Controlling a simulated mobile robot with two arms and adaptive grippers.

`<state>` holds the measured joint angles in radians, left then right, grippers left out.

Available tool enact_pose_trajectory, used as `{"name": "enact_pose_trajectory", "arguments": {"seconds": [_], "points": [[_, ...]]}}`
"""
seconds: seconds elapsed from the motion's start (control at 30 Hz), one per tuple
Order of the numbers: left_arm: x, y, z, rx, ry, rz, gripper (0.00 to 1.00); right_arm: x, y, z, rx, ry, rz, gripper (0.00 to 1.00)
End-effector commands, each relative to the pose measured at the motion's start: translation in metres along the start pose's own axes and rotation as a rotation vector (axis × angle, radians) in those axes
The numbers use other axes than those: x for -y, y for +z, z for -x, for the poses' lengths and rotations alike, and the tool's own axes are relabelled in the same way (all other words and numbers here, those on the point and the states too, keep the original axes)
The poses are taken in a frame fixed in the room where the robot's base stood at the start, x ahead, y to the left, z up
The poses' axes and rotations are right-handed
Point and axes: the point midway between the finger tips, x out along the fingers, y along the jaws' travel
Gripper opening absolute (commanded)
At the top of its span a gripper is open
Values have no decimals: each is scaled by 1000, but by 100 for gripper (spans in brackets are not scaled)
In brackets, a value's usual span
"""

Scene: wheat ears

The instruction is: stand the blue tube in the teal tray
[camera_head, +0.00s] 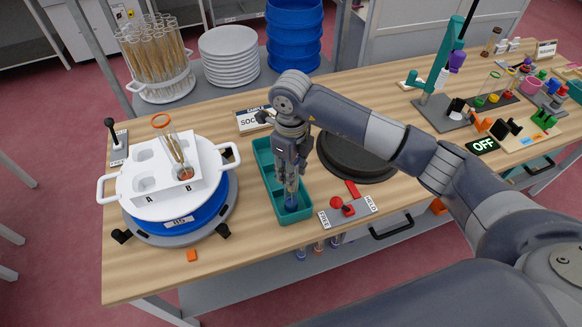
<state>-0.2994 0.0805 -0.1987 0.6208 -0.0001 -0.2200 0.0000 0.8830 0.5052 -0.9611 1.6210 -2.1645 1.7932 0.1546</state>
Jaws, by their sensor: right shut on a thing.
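The teal tray (300,215) is a long open box on the wooden table, left of the dark round plate. My right gripper (291,182) points down into the tray and is shut on the blue tube (291,203). My left gripper is out of view.
A dark round plate (345,165) and a small grey switch panel (360,210) lie to the right. A label sign (252,120) stands behind.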

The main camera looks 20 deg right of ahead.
Motion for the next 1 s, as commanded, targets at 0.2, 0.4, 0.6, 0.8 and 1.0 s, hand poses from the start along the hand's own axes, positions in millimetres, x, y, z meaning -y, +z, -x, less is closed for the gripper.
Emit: {"name": "enact_pose_trajectory", "arguments": {"seconds": [0.2, 0.4, 0.6, 0.8, 1.0], "points": [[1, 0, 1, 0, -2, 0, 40, 0, 1, -3, 3, -1, 1, 0], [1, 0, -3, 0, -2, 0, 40, 0, 1, -6, 3, -1, 1, 36], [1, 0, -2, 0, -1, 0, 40, 0, 1, -6, 3, -1, 1, 52], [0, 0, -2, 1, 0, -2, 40, 0, 1, -5, 2, -1, 1, 52], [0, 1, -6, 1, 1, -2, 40, 1, 2, 9, 6, -2, 1, 52]]}}
